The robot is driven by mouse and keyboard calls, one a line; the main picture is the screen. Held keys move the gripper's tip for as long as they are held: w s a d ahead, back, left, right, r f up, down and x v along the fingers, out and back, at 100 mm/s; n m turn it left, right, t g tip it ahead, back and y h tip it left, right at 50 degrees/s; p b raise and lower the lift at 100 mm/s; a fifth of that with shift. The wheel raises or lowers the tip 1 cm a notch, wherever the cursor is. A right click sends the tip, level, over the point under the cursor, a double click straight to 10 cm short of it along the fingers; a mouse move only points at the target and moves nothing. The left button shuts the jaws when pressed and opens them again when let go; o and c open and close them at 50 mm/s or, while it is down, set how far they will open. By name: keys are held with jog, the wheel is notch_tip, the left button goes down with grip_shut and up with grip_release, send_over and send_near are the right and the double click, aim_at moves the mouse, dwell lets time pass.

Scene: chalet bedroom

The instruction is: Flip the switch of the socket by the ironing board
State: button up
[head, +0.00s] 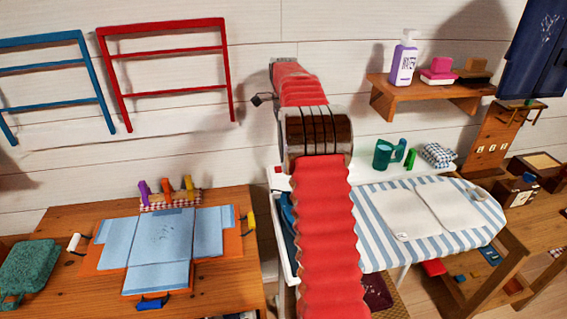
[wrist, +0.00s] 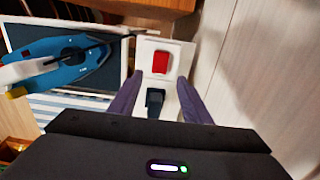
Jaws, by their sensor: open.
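In the wrist view, a white socket plate carries a red rocker switch (wrist: 160,62) and, below it in the picture, a black plug (wrist: 155,103). My gripper (wrist: 160,76) is open, its purple fingers on either side of the switch and plug, with nothing held between them. Whether a fingertip touches the plate is not clear. The striped ironing board (head: 370,205) stands to the right of my red arm in the head view. A blue iron (wrist: 65,65) lies left of the socket in the wrist view.
A dark cord runs above the iron towards the socket. A pale wall (wrist: 250,60) is close on the right in the wrist view. A wooden table (head: 195,295) with blue cloth stands left of my arm, and a wall shelf (head: 425,91) hangs at upper right.

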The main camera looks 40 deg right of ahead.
notch_tip(320, 180, down, 7)
jog(key=shift+r, duration=0.1)
dwell(0.4)
